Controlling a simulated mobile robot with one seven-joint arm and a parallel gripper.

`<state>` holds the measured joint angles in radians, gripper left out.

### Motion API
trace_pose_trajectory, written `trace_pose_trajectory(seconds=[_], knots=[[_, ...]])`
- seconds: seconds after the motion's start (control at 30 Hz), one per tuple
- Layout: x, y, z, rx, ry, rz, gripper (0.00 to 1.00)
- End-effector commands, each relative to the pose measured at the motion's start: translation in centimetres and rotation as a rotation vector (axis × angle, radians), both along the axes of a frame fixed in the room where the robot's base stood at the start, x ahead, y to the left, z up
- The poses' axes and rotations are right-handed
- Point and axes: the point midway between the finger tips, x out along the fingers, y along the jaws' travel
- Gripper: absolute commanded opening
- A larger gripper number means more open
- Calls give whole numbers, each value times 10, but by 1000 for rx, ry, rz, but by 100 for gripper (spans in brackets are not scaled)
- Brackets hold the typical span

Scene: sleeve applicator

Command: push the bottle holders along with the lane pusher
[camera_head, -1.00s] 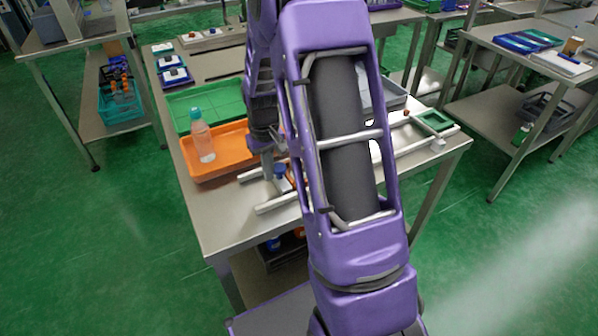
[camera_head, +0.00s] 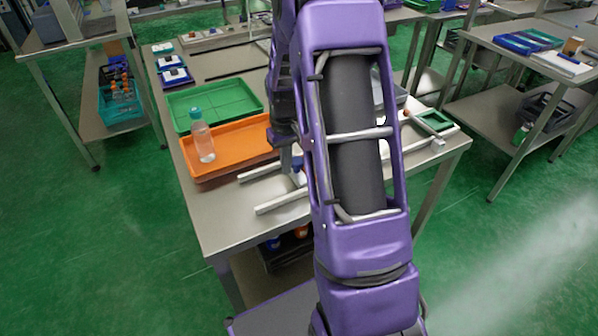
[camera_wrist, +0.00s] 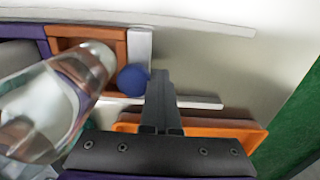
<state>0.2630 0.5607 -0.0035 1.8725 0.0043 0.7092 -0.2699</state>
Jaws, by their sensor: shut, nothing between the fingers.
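The lane pusher is a pale block (camera_wrist: 139,48) with a round blue knob (camera_wrist: 132,80). It sits between the lane's two rails, and its knob (camera_head: 297,163) shows in the head view. My gripper (camera_wrist: 160,78) is shut and empty, its fingertips right beside the knob; I cannot tell whether they touch. It also shows in the head view (camera_head: 286,163). In the wrist view an orange bottle holder (camera_wrist: 88,36) lies against the pusher's far side, with a purple holder (camera_wrist: 25,31) beyond. A clear bottle (camera_wrist: 45,108) looms close, covering part of the holders. My arm hides the lane's middle in the head view.
The lane's near rail (camera_head: 281,203) and far rail (camera_head: 258,172) run right across the steel table (camera_head: 225,225) to a green square (camera_head: 433,121). An orange tray (camera_head: 240,150) with a bottle (camera_head: 203,142) and a green tray (camera_head: 225,98) stand left.

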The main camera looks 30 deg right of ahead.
Motion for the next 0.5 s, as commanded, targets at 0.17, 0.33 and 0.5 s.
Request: trace_pose_trajectory(seconds=[0.17, 0.33, 0.5], knots=[[0, -12, 0, -4, -1, -4, 0], [0, -21, 0, -4, -2, -4, 0], [0, -29, 0, -4, -2, -4, 0]])
